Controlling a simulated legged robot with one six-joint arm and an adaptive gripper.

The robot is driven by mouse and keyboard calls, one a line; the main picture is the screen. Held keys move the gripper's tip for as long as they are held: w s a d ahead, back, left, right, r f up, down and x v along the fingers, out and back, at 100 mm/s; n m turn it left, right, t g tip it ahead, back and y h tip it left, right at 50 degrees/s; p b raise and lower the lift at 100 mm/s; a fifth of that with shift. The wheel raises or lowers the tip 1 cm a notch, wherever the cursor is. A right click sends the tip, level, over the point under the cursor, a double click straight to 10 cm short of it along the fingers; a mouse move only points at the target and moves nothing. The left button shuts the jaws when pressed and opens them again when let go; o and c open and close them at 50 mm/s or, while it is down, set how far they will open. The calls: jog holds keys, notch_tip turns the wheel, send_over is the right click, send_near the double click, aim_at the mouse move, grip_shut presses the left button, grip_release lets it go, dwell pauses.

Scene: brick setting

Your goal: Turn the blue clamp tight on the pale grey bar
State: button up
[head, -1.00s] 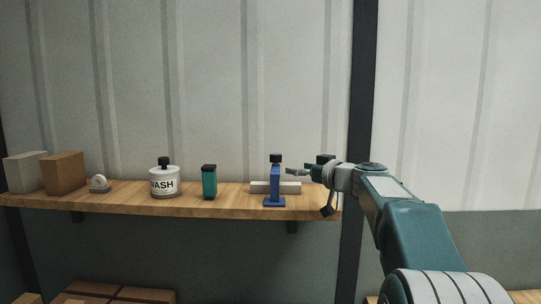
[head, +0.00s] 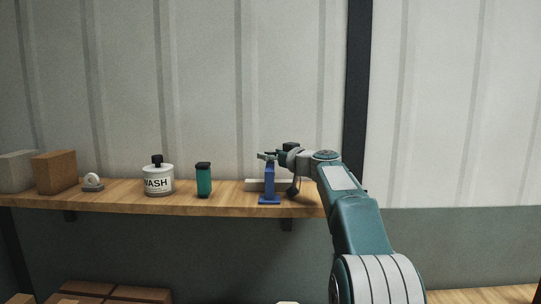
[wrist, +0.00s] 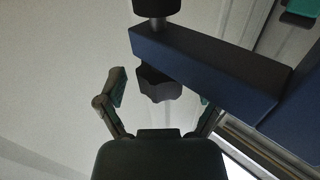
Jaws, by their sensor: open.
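The blue clamp (head: 269,186) stands upright on the wooden shelf in the head view, in front of the pale grey bar (head: 252,186). My gripper (head: 266,155) is at the clamp's top and hides its black top there. In the wrist view the clamp's dark blue arm (wrist: 205,68) crosses the upper right. A black lobed knob (wrist: 158,84) sits below that arm, and a black round piece (wrist: 156,6) sits above it. My gripper (wrist: 161,92) is open, with one finger on each side of the knob in the picture. Gaps show; I cannot tell the depth between them.
On the shelf (head: 117,197) left of the clamp stand a teal container (head: 204,180), a white WASH bottle (head: 159,181), a small white round item (head: 92,182), a brown block (head: 54,173) and a grey block (head: 16,172). A dark post (head: 356,90) rises behind my arm.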

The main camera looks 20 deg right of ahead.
jog(key=c, duration=1.2)
jog(key=shift+o, duration=0.2)
jog(key=shift+a, duration=0.1)
jog(key=shift+m+t+h, duration=0.4)
jog(key=shift+m+h, duration=0.3)
jog(key=shift+h, duration=0.4)
jog(key=o, duration=1.2)
jog(key=shift+w, duration=0.1)
jog(key=shift+c, duration=0.2)
